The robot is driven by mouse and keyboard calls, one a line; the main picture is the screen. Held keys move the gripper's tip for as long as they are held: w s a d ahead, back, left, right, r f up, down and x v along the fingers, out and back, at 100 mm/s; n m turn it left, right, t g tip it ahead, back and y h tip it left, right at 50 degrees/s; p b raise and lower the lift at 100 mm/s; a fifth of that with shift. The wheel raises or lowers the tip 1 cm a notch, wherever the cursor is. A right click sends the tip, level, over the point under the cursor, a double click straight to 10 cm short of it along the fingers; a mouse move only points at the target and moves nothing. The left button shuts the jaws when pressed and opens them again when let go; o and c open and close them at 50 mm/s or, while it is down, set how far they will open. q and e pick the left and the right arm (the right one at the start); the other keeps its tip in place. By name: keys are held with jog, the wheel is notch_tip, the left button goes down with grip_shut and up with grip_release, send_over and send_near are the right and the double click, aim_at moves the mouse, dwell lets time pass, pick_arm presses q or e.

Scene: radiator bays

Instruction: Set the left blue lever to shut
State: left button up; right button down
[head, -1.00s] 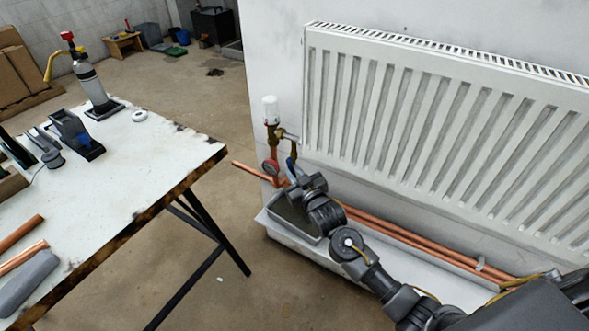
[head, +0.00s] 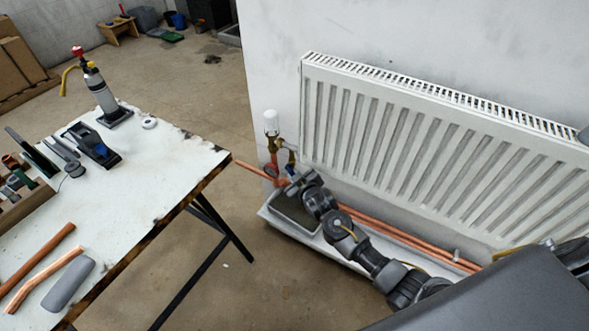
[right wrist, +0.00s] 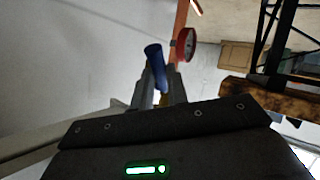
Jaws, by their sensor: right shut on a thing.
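The blue lever (head: 291,158) shows as a small blue piece on the valve pipework at the left end of the radiator. In the right wrist view the blue lever (right wrist: 155,62) stands up between the fingers of my right gripper (right wrist: 162,82). My right gripper (head: 291,179) is shut on the lever, low beside the pipes. Its fingers and my arm hide the lower part of the lever and the valve body. My left gripper is not in view.
A white radiator (head: 430,150) hangs on the wall, with copper pipes (head: 410,240) below it. A red-rimmed gauge (right wrist: 186,44) sits close beside the lever. A grey tray (head: 295,213) lies under the valve. A workbench (head: 150,180) with tools stands at the left.

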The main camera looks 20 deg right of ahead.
dwell(0.3)
jog(key=c, duration=1.4)
grip_release()
jog(key=v, duration=1)
jog(key=shift+s+r, duration=0.25)
jog(key=shift+s, duration=0.05)
